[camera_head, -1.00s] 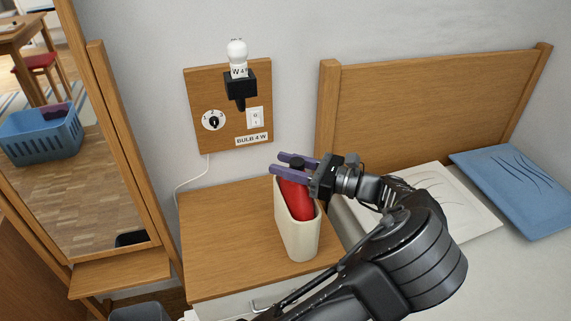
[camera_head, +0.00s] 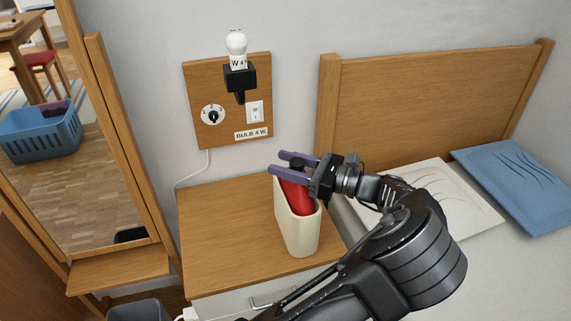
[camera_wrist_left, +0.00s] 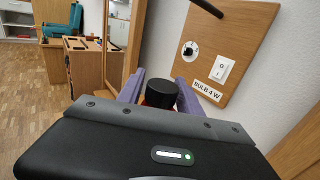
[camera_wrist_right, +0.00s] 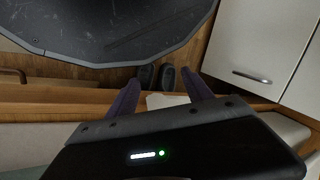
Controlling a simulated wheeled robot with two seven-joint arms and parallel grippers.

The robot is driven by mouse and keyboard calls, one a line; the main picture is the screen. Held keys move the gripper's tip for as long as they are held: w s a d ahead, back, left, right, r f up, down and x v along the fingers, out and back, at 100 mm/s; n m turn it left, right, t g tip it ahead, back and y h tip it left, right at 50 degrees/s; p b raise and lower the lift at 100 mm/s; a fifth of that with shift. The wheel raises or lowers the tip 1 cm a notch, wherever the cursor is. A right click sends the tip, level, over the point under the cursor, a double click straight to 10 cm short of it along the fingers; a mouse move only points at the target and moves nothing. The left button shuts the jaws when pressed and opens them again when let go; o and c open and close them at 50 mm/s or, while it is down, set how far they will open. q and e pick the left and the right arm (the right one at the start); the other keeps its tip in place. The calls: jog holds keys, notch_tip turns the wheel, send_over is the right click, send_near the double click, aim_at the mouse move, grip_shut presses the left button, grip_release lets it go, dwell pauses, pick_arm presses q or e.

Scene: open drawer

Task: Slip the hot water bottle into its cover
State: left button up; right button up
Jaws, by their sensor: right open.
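The red hot water bottle (camera_head: 296,198) is mostly inside its upright cream cover (camera_head: 301,236), with red showing at the cover's open top. Its black stopper (camera_head: 297,165) sticks up above the rim and also shows in the left wrist view (camera_wrist_left: 160,93). My left gripper (camera_head: 281,163) has its purple fingers on both sides of the stopper, closed on the bottle's top end. The bottle's lower part is hidden in the cover. My right gripper (camera_wrist_right: 162,76) is open and empty in the right wrist view, and is not visible in the head view.
The cover stands on a wooden cabinet top (camera_head: 220,240). A wall board (camera_head: 205,80) with bulb, dial and switch is behind. A mirror (camera_head: 90,180) is at left. The bed's wooden headboard (camera_head: 430,105) is at right. A white drawer front (camera_wrist_right: 255,60) shows in the right wrist view.

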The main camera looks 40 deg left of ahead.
aim_at(302, 170)
pick_arm(q)
jog(key=o, duration=0.3)
jog(key=shift+o, duration=0.2)
jog(key=shift+f, duration=0.15)
jog(key=shift+d, duration=0.1)
jog(key=p+v, duration=0.1)
jog(key=v, duration=0.6)
jog(key=shift+w+d, duration=0.15)
jog(key=shift+d, duration=0.15)
dwell(0.6)
